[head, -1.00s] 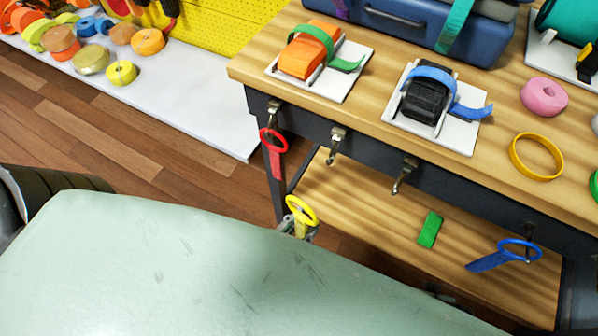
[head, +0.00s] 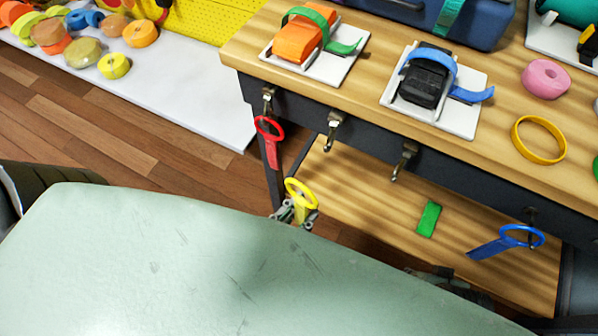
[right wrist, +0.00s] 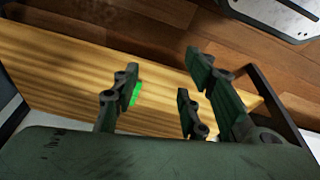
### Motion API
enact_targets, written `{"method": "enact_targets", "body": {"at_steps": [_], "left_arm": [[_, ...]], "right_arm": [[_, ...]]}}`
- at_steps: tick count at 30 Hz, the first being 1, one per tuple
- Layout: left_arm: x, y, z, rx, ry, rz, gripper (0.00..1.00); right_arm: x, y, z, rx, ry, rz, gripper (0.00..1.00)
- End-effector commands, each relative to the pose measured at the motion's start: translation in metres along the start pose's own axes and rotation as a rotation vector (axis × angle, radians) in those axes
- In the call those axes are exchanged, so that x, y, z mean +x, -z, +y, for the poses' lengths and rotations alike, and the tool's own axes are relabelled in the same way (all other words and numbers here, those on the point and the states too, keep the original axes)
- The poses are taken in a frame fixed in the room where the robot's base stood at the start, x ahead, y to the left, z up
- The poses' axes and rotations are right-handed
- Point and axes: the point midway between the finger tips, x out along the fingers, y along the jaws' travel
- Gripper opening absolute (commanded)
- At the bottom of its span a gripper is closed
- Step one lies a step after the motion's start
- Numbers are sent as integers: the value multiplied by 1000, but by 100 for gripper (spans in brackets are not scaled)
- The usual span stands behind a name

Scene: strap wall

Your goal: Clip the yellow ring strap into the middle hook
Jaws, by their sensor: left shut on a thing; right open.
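The yellow ring strap (head: 301,192) is in my left gripper (head: 297,212), which is shut on its lower part. The ring stands upward above the fingers, below and left of a bare metal hook (head: 335,122) on the bench's front rail. It appears apart from that hook. Another bare hook (head: 403,160) is further right. A red ring strap (head: 268,140) hangs at the left hook and a blue ring strap (head: 508,241) at the right one. My right gripper (right wrist: 160,82) is open and empty in the right wrist view, over the lower shelf.
The wooden bench top (head: 390,35) carries strapped blocks on white plates, a pink roll (head: 545,79) and a yellow ring (head: 539,139). A green piece (head: 429,219) lies on the lower shelf (head: 370,205). Dark bench legs stand below the rail.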

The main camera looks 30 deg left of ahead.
Motion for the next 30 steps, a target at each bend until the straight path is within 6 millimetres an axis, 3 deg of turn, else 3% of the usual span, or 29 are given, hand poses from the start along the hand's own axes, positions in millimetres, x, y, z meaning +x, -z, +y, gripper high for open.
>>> {"method": "enact_targets", "body": {"at_steps": [30], "left_arm": [[48, -2, -10, 1, -2, 3, 0]], "right_arm": [[-36, 5, 1, 2, -1, 21, 40]]}}
